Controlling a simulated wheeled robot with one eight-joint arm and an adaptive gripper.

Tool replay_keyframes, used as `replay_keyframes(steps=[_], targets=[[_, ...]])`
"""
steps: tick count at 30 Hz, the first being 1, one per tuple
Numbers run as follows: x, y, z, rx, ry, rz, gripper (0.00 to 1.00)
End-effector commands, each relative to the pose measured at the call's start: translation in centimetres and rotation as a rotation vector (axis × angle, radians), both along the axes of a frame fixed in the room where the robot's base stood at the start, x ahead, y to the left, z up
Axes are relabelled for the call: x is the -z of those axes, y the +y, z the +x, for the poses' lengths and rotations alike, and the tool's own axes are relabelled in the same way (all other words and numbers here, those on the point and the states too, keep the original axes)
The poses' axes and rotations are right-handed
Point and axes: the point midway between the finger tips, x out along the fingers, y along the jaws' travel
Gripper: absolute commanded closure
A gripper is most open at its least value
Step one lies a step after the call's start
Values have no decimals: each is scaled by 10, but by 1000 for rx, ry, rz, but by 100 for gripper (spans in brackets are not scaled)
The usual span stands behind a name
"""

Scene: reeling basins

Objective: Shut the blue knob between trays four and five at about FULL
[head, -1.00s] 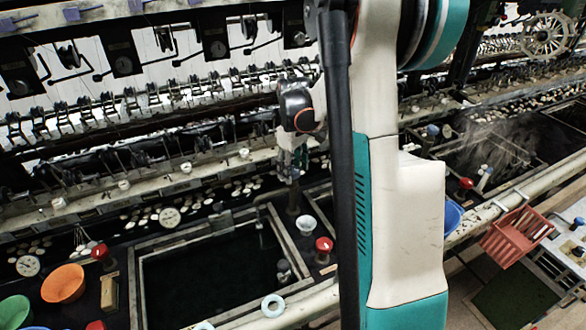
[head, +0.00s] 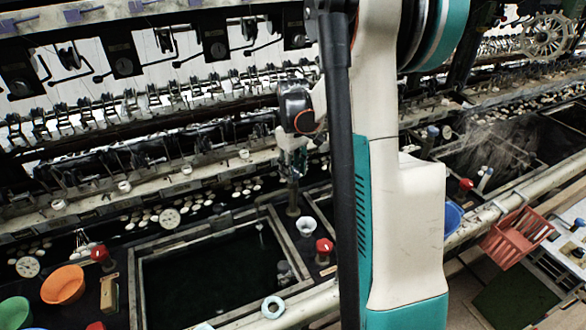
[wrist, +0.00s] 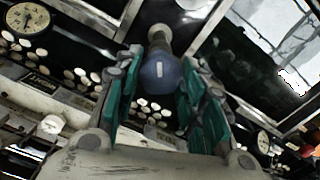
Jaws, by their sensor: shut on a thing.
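The blue knob (wrist: 161,72) is a round, dark blue ball with a small pale mark, on a short stem, at the top middle of the wrist view. My gripper (wrist: 160,88) has its teal finger pads on both sides of the knob and is shut on it. In the head view my gripper (head: 292,162) points down over a dark post (head: 293,197) behind the back right corner of a framed dark basin (head: 212,265). The knob itself is hidden by the fingers there.
A white cup (head: 306,226) and a red knob (head: 324,246) stand just in front of the post. A round dial (head: 169,217) and pale cocoons lie to the left. An orange bowl (head: 62,285) is at far left, a red basket (head: 516,236) at right.

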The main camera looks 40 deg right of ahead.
Motion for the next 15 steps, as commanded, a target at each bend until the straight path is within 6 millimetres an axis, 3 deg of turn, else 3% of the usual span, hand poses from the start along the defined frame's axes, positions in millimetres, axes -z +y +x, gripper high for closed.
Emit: replay_keyframes(steps=[15], targets=[[0, 0, 0, 409, 0, 0, 87]])
